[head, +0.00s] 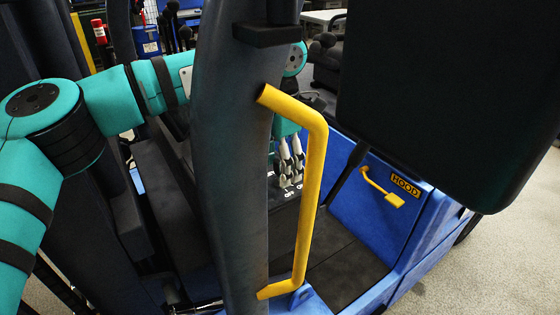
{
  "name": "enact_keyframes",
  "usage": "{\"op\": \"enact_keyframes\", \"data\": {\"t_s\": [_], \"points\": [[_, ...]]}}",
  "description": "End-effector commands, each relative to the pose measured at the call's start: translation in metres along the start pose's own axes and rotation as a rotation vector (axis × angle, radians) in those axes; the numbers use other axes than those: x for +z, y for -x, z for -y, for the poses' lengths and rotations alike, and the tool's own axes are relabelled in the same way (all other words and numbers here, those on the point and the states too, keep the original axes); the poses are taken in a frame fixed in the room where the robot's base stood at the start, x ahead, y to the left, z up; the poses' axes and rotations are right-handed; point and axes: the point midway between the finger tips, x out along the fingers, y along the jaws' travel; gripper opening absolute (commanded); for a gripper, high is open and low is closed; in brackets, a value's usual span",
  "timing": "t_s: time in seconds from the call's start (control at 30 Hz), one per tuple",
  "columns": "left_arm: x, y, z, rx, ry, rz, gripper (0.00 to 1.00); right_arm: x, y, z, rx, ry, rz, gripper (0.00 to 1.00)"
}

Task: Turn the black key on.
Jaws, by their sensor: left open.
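My left arm comes in from the left and passes behind a dark pillar. My left gripper (290,178) shows between the pillar and a yellow grab handle, pointing down, with its fingers open just above a dark panel (284,196). White lettering that seems to read OFF and ON is on this panel near the fingertips. I cannot make out the black key; the fingers, the pillar or the dark surroundings may hide it. My right gripper is not in view.
The dark pillar (229,160) and bent yellow grab handle (316,180) stand in front of my left gripper. A large black panel (440,90) blocks the upper right. A blue side wall (385,222) carries a yellow lever (380,188) and a HOOD label. The dark floor (345,270) is clear.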

Motion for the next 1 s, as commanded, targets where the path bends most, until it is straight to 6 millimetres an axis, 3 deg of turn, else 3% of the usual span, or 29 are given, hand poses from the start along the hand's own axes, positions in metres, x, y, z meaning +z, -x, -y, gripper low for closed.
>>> {"op": "enact_keyframes", "data": {"t_s": [0.1,0.5,1.0], "points": [[0.0000,0.0001,0.0000,0.000,0.000,0.000,0.55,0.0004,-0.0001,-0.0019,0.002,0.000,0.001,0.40],[0.0002,0.0006,0.0001,0.000,-0.001,0.000,0.03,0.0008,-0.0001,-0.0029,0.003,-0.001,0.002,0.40],[0.0006,0.0006,-0.0001,-0.001,-0.146,0.001,0.03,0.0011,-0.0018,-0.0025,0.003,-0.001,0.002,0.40]]}}
